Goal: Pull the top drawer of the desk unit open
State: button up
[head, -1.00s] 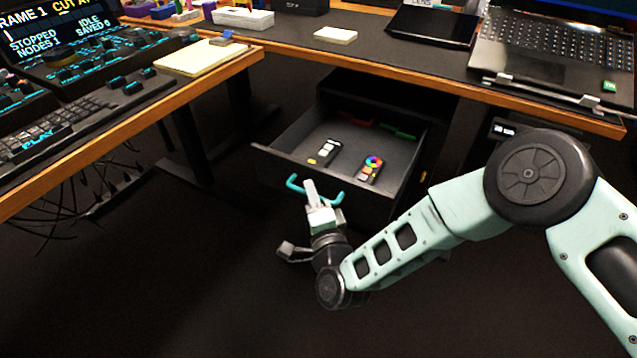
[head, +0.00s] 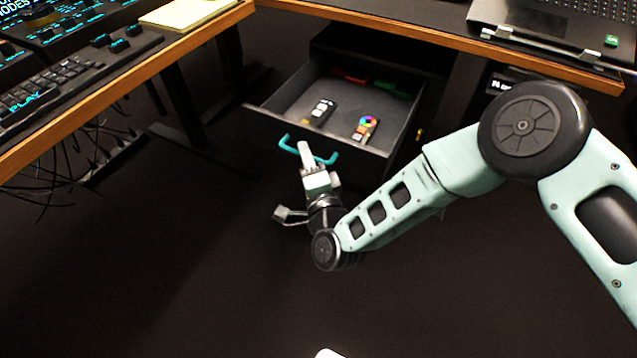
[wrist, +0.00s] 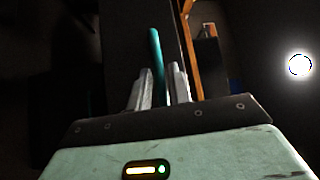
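The top drawer (head: 345,147) of the dark desk unit stands well open under the desk, and its inside shows. A teal bar handle (head: 326,160) is on its front, and it also shows in the wrist view (wrist: 154,48). My gripper (head: 304,150) is at the handle, reaching it from the front. In the wrist view, my gripper's two fingers (wrist: 158,90) stand on either side of the handle, close against it. The exact contact is dark and hard to see.
In the drawer lie a grey remote (head: 319,112), a remote with a coloured wheel (head: 365,128), and red and green items at the back. The desk edge (head: 400,38) runs above. A second desk with a keyboard (head: 60,85) is at left. The floor in front is clear.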

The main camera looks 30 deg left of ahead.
jog(key=p+v, duration=0.3)
jog(key=v, duration=1.3)
jog(key=shift+s+d, duration=0.2)
jog(key=shift+s, duration=0.05)
jog(key=shift+f, duration=0.1)
